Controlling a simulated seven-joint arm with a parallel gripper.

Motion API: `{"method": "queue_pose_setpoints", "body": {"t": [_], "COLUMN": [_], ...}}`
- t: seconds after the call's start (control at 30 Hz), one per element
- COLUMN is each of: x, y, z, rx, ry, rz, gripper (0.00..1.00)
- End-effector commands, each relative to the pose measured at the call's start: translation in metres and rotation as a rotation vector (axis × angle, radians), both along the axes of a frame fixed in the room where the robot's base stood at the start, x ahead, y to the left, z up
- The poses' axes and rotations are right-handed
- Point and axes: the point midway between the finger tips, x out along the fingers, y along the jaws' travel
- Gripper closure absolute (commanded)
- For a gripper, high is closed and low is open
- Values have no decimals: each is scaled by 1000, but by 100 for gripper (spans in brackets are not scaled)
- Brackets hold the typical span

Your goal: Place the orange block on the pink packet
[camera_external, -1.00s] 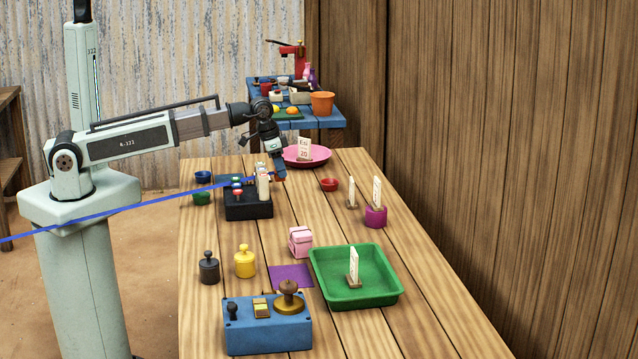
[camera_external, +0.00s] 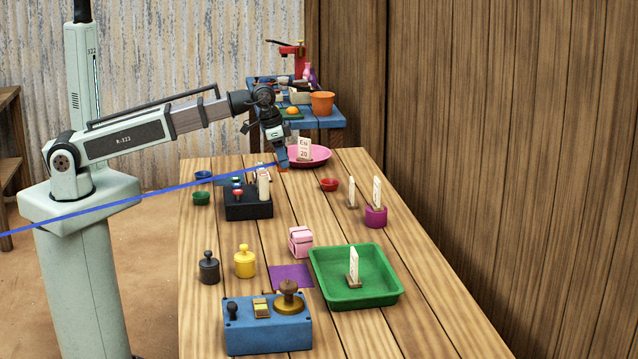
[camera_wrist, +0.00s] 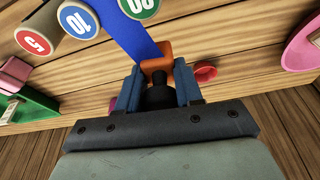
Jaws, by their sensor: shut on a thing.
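The orange block (camera_external: 284,169) is between the blue fingertips of my gripper (camera_external: 281,160), above the far part of the wooden table, left of the pink plate. In the wrist view the gripper (camera_wrist: 158,85) is shut on the orange block (camera_wrist: 156,50), whose far end shows past the fingers. The pink packet (camera_external: 300,242) stands on the table nearer the external camera, left of the green tray, well apart from the gripper. A pink shape at the left edge of the wrist view (camera_wrist: 13,74) looks like the same packet.
A black box (camera_external: 248,205) with upright pieces stands near the gripper. The pink plate (camera_external: 322,154), red bowl (camera_external: 329,185) and green tray (camera_external: 395,292) lie to the right. Yellow (camera_external: 245,262) and dark (camera_external: 209,268) weights stand left of the packet. A blue strip (camera_external: 120,205) crosses the view.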

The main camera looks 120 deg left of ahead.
Motion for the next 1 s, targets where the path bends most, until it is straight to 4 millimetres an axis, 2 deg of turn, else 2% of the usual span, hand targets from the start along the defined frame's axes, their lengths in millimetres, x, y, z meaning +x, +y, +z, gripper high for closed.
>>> {"method": "queue_pose_setpoints", "body": {"t": [0.1, 0.37, 0.7, 0.8, 1.0], "x": [29, 87, 162, 181, 211], "y": [-30, -93, -181, -206, -245], "z": [4, 13, 32, 37, 48], "rx": [0, 0, 0, 1, 0], "ry": [-1, 0, -1, 0, 0], "rz": [-62, -186, -347, -390, -427], "gripper": [96, 96, 96, 96, 96]}}
